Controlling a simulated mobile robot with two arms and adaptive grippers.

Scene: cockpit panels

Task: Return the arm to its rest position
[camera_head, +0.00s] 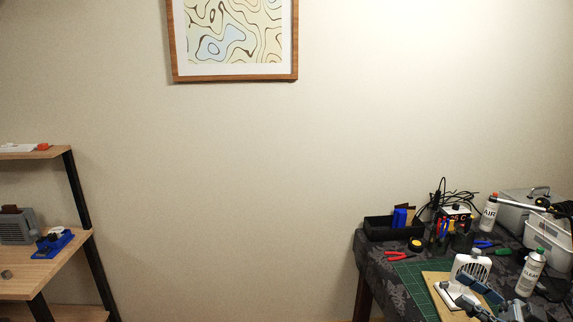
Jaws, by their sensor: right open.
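My left gripper is not in view.
The bench holds a black bin (385,229), red pliers (404,256), spray cans (531,272), a white basket (549,240) and a lamp arm. A wooden shelf (40,276) stands at left. A framed picture (235,79) hangs on the wall. The middle is clear.

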